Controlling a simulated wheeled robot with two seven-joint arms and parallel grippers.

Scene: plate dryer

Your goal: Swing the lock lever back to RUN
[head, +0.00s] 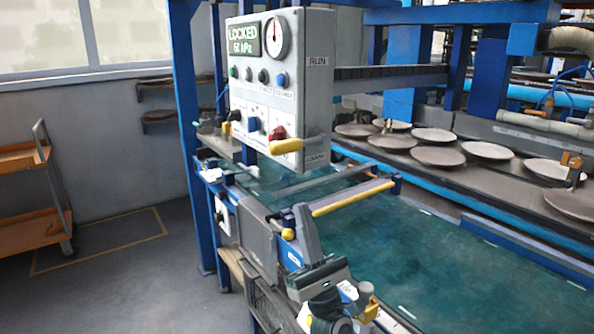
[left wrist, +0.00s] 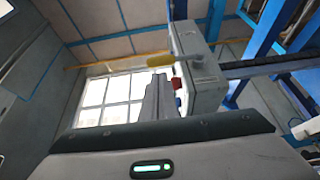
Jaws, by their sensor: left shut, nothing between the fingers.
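The lock lever's yellow handle (head: 286,146) sticks out at the lower edge of the grey control box (head: 312,95). Its bar joins the box's right side by the lower label, far below the RUN label (head: 317,61). The box display (head: 243,39) reads LOCKED and what looks like 58 kPa. My left gripper (head: 302,210) points upward below the lever and is apart from it. Its fingers are shut and empty. In the left wrist view the yellow handle (left wrist: 160,60) shows just beyond the fingertips (left wrist: 158,80). My right gripper is not in view.
A rail with a yellow grip (head: 352,198) crosses the green bed (head: 440,250) close to my left gripper. A red knob (head: 277,132) and a blue knob (head: 253,124) sit on the box front near the lever. Plates (head: 437,156) lie on the line behind. Open floor is at left.

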